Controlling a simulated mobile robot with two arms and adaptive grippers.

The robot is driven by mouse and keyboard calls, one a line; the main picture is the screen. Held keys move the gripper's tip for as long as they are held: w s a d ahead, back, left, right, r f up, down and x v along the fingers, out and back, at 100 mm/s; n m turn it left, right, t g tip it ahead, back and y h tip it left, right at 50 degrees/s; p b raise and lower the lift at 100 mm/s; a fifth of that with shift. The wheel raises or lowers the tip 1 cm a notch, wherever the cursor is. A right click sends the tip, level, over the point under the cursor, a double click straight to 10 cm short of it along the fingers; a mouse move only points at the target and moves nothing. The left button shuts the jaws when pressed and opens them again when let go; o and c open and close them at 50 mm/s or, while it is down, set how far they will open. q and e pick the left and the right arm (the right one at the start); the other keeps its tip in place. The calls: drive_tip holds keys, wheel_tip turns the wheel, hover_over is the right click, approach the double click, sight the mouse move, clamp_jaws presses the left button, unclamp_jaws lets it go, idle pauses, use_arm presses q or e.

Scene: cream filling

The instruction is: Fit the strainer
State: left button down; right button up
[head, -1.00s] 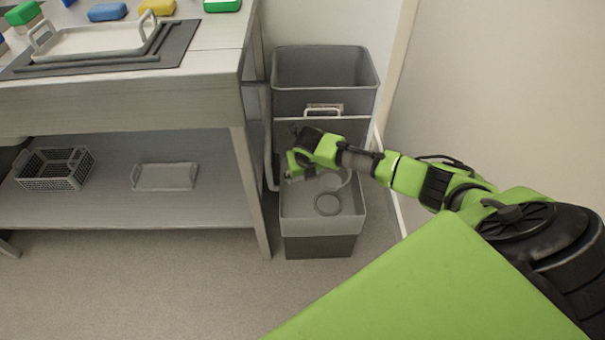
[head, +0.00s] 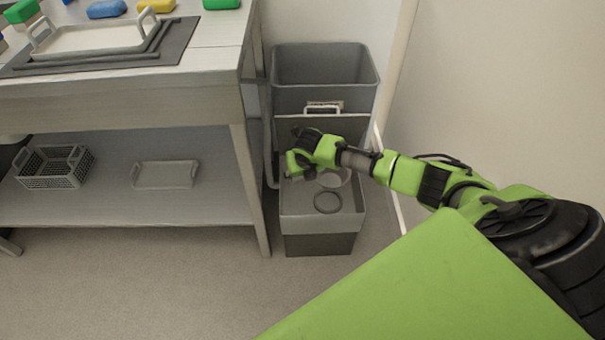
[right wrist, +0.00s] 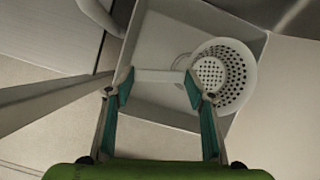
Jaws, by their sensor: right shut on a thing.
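The strainer is a pale round cup with many holes; its perforated bowl (right wrist: 222,77) shows at the right of the right wrist view. In the head view the strainer (head: 336,178) hangs over the grey sink basin (head: 323,225), partly behind my right gripper. A dark-rimmed round drain opening (head: 327,202) lies in the basin floor, in front of the strainer. My right gripper (right wrist: 160,88) is over the basin, its fingers on both ends of a pale bar that seems to belong to the strainer. The exact contact is unclear. My left gripper is out of view.
A tall grey bin-like compartment (head: 324,65) stands behind the basin, with a small handle on its front. A metal table (head: 120,98) is to the left, its leg close to the basin. A wall (head: 500,90) closes the right side. Floor in front is clear.

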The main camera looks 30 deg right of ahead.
drive_tip(key=shift+f+b, duration=0.6)
drive_tip(key=shift+f, duration=0.5)
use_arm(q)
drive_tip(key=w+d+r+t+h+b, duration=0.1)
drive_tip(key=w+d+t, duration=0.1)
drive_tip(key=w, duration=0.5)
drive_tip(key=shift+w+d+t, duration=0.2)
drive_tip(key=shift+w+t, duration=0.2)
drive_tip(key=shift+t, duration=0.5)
use_arm(e)
drive_tip(key=shift+f, duration=1.3)
use_arm(q)
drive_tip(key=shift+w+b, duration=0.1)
drive_tip(key=shift+b, duration=0.2)
use_arm(e)
drive_tip(key=shift+f, duration=0.1)
